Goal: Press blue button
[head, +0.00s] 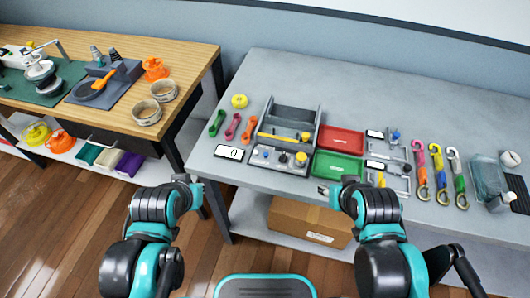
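A grey control panel (270,163) sits near the front edge of the grey table, with a small blue button (283,157) on it beside a yellow knob (301,158). My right gripper (323,190) is at the table's front edge, right of the panel and below the green tray. The fingers of both are too small to read.
A red tray (339,139) and a green tray (338,166) lie right of the panel. A grey toolbox (291,116) is behind it. Coloured straps (419,160) lie to the right. A wooden workbench (188,62) stands left. A cardboard box (306,218) sits on the lower shelf.

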